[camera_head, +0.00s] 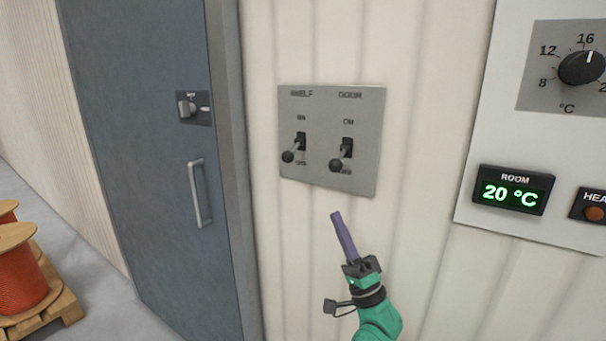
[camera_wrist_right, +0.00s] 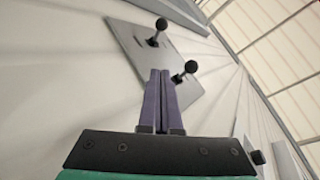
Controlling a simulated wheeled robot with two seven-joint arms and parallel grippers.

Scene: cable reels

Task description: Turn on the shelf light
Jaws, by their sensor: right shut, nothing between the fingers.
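A grey switch plate (camera_head: 322,180) is fixed to the ribbed wall, with two levers labelled SHELF and, less clearly, DOOR or ROOM. The left lever, the shelf switch (camera_head: 289,156), points down, away from its ON mark. The right lever (camera_head: 337,165) also points down. My right gripper (camera_head: 337,215) is shut and empty, with purple fingers pointing up, just below the plate. In the right wrist view the shut fingers (camera_wrist_right: 160,75) point at the plate (camera_wrist_right: 135,45), and both ball-ended levers show beyond the fingertips. My left gripper is not in view.
A grey-blue door (camera_head: 140,150) with a handle (camera_head: 199,193) and a small latch (camera_head: 196,108) stands left of the plate. A white panel (camera_head: 480,140) with a dial (camera_head: 580,68) and a room display (camera_head: 514,190) is at the right. Orange reels (camera_head: 22,280) sit on a pallet at lower left.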

